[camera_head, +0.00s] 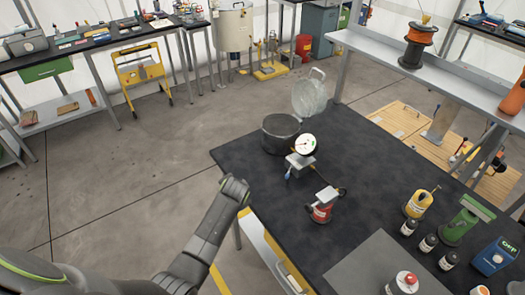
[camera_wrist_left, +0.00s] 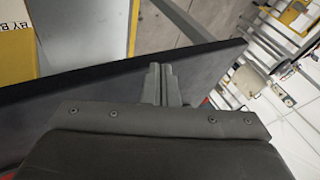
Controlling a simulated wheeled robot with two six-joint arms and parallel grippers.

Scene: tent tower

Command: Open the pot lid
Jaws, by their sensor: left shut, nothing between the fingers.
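The dark grey pot (camera_head: 281,133) stands near the far left corner of the black table. Its pale grey lid (camera_head: 309,97) stands raised and steeply tilted behind the pot's rim, with a loop handle at its top. My left arm reaches in from the lower left of the head view and ends left of the table edge, short of the pot; its fingers cannot be made out there. In the left wrist view my left gripper (camera_wrist_left: 160,84) is shut and empty by the table edge. The pot and lid are not seen in that view. My right gripper is not in view.
A round dial gauge (camera_head: 307,145) stands right beside the pot. A small red canister device (camera_head: 322,208) is nearer me. A yellow canister (camera_head: 418,204), a green device (camera_head: 467,219) and small bottles fill the table's right. The table's left front is clear.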

